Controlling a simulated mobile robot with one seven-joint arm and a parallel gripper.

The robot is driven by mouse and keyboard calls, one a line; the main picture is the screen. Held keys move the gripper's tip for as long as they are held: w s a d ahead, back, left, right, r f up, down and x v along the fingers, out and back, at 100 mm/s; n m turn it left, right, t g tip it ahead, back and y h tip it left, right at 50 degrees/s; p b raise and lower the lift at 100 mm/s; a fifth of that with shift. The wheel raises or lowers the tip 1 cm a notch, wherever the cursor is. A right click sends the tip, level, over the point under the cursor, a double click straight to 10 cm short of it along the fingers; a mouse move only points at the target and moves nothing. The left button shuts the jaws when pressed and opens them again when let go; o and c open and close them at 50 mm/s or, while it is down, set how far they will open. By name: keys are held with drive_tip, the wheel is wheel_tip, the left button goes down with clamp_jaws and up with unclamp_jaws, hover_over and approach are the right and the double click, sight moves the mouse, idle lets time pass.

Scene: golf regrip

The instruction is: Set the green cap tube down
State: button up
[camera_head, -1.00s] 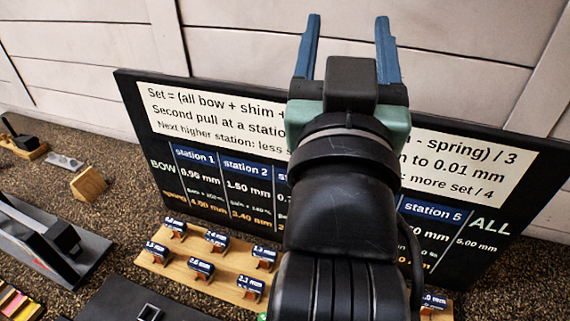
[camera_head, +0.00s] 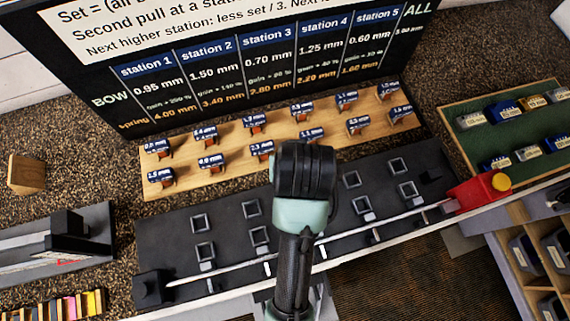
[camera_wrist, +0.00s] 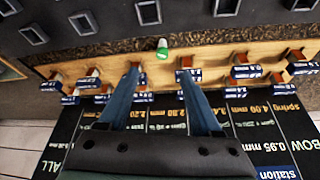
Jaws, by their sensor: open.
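The green cap tube (camera_wrist: 162,48), small with a green cap and a whitish part, is near the edge of the wooden rack (camera_wrist: 215,58) in the wrist view. I cannot tell whether it stands or lies. My gripper (camera_wrist: 158,72) is open, with its two blue fingers apart and nothing between them. The tube lies beyond the fingertips, roughly in line with the gap. In the head view my arm covers the middle of the scene and hides both the tube and my fingers.
The rack carries several labelled shims (camera_head: 302,110) on both sides. A black station board (camera_head: 240,75) stands behind it. In front is a dark fixture (camera_head: 225,228) with square sockets, a long thin rod (camera_head: 400,222) and a red block (camera_head: 476,194). A green tray (camera_head: 478,133) is at right.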

drive_tip(key=x, duration=0.6)
drive_tip(key=shift+w+d+r, duration=0.1)
drive_tip(key=shift+a+p+x, duration=0.15)
drive_tip(key=shift+p+x, duration=0.25)
drive_tip(key=shift+x, duration=1.05)
drive_tip(key=shift+a+p+x, duration=0.15)
drive_tip(key=shift+p+x, duration=0.2)
drive_tip(key=shift+x, duration=1.15)
drive_tip(key=shift+c, duration=0.2)
clamp_jaws()
